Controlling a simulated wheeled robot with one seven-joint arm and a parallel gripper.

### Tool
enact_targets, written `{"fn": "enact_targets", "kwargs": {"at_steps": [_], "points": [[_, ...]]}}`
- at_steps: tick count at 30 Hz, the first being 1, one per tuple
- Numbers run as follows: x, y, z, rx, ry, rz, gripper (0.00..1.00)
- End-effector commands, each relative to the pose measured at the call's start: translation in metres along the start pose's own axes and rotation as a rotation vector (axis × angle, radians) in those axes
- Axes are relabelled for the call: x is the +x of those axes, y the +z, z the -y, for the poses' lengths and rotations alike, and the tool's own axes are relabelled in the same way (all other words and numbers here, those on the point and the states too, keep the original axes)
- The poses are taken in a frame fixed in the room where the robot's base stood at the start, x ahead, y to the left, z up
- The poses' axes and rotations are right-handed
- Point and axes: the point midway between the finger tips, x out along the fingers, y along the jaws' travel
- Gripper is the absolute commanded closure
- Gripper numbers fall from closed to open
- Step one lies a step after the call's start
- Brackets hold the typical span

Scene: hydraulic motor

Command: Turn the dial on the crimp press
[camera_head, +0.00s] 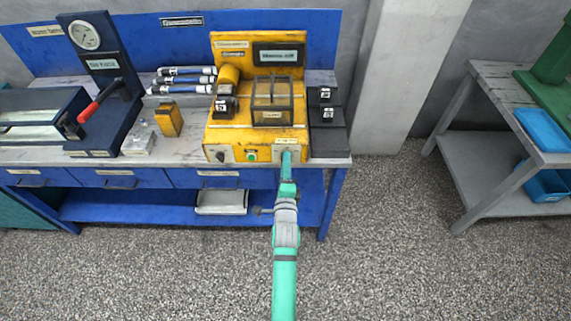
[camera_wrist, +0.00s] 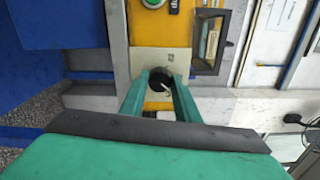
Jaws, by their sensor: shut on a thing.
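The yellow crimp press (camera_head: 232,134) stands on the blue workbench. Its front face carries a green button (camera_head: 252,155) and a dark knob (camera_head: 221,156) at the left. In the wrist view the black dial (camera_wrist: 160,79) with a white pointer mark sits on a pale plate (camera_wrist: 150,60) on the yellow front. My gripper (camera_head: 287,158) reaches the right end of the press front and covers the dial in the head view. In the wrist view the two green fingers of my gripper (camera_wrist: 160,88) stand on either side of the dial and are shut on it.
A black box unit (camera_head: 327,138) stands right of the press. A yellow block (camera_head: 168,120) and a gauge press with a red handle (camera_head: 90,110) stand to the left. A grey table (camera_head: 480,150) with blue bins is at the right. Open gravel-like floor lies between.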

Motion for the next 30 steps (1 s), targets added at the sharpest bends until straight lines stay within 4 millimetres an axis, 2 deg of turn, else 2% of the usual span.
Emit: {"fn": "enact_targets", "kwargs": {"at_steps": [6,15,30], "points": [[-0.0005,0.0015,-0.0011,0.179,0.003,0.002,0.94],[-0.0006,0.0018,-0.0011,0.347,0.004,0.002,0.94],[-0.0006,0.0020,-0.0014,0.418,0.005,0.002,0.94]]}}
